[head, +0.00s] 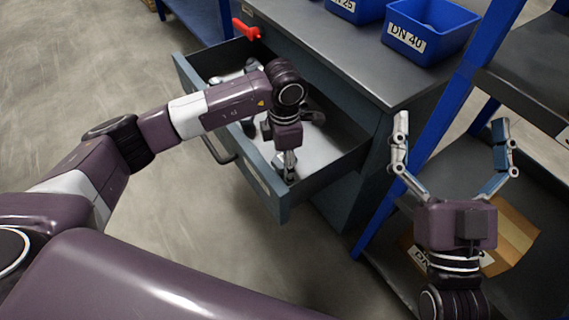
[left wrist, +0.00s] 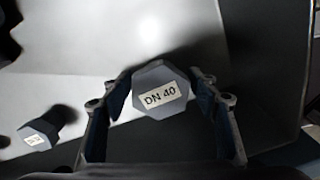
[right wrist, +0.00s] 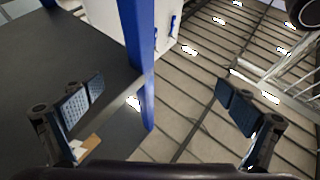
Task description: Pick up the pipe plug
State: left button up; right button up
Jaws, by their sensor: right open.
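A grey hexagonal pipe plug labelled DN 40 (left wrist: 160,90) stands in the open drawer (head: 275,200), its labelled face towards the left wrist camera. My left gripper (head: 289,172) points down into the drawer. In the left wrist view its fingers (left wrist: 163,85) lie on both sides of the plug, close to its edges; I cannot tell if they touch it. Another plug (left wrist: 38,135) lies to the left in that view, its label too small to read. My right gripper (head: 456,150) is open and empty, by the shelf; its spread fingers also show in the right wrist view (right wrist: 160,100).
Blue bins, one labelled DN 40 (head: 432,30), stand on the bench top (head: 335,50) above the drawer. A red object (head: 246,30) sits at the bench edge. Blue posts (head: 425,135) and dark shelves stand at the right, with a cardboard box (head: 512,240) below my right gripper.

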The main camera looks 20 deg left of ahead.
pick_arm(q)
jog(key=c, duration=1)
jog(key=shift+r, duration=0.1)
jog(key=shift+c, duration=0.2)
